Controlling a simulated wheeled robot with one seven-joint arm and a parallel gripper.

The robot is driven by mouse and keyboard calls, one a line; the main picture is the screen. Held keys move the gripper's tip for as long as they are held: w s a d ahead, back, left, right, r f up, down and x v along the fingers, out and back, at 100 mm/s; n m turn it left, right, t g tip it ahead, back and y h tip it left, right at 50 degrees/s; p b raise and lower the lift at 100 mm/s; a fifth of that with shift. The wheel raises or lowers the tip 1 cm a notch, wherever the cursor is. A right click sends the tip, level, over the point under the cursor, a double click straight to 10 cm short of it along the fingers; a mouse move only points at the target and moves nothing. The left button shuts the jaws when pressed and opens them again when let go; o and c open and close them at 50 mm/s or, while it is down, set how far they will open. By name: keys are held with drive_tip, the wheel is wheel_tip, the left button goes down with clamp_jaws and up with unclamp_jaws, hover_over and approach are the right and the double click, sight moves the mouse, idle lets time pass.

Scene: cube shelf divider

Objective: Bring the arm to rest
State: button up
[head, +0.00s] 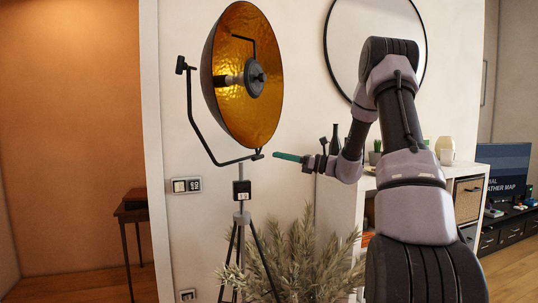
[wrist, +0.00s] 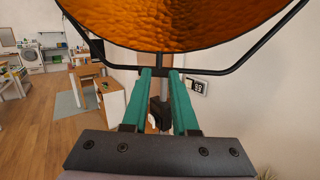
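My arm reaches up and forward through the right half of the head view, then bends down to my gripper (head: 288,157). Its teal fingers point left, roughly level, beside the lower rim of a large lamp (head: 240,85). In the wrist view my gripper (wrist: 160,75) is open, with a clear gap between its two parallel fingers and nothing held. The gold bowl of the lamp (wrist: 180,22) and its black bracket show just beyond the fingertips. I cannot tell whether the fingers touch the lamp.
The lamp's tripod (head: 240,218) and a bushy plant (head: 300,262) stand below my gripper. A white shelf (head: 338,205) with vases and a potted plant is behind the arm. A round mirror (head: 345,35) hangs on the wall. Open floor (wrist: 40,125) shows at left in the wrist view.

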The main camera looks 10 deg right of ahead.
drive_tip(key=shift+s+d+f, duration=0.1)
drive_tip(key=shift+s+d, duration=0.2)
drive_tip(key=shift+d, duration=0.25)
drive_tip(key=s+a+r+n+g+h, duration=0.25)
drive_tip(key=s+a+n+g, duration=0.2)
drive_tip(key=s, duration=0.45)
drive_tip(key=s+a+r+n+g+h, duration=0.1)
drive_tip(key=s+a+n+g+h, duration=0.2)
drive_tip(key=s+a+n, duration=0.45)
drive_tip(key=s+d+n+t+h, duration=0.1)
drive_tip(key=s+d+n+h, duration=0.2)
drive_tip(key=s, duration=0.3)
drive_tip(key=s+d+r+n+t+h, duration=0.1)
drive_tip(key=s+d+n+t+h, duration=0.1)
drive_tip(key=s, duration=0.4)
drive_tip(key=s+d+n+t+h, duration=0.2)
drive_tip(key=s+d+n+h, duration=0.1)
drive_tip(key=s+h, duration=0.2)
drive_tip(key=shift+s+d+r+n, duration=0.25)
drive_tip(key=shift+s+d+n, duration=0.15)
drive_tip(key=shift+s, duration=0.1)
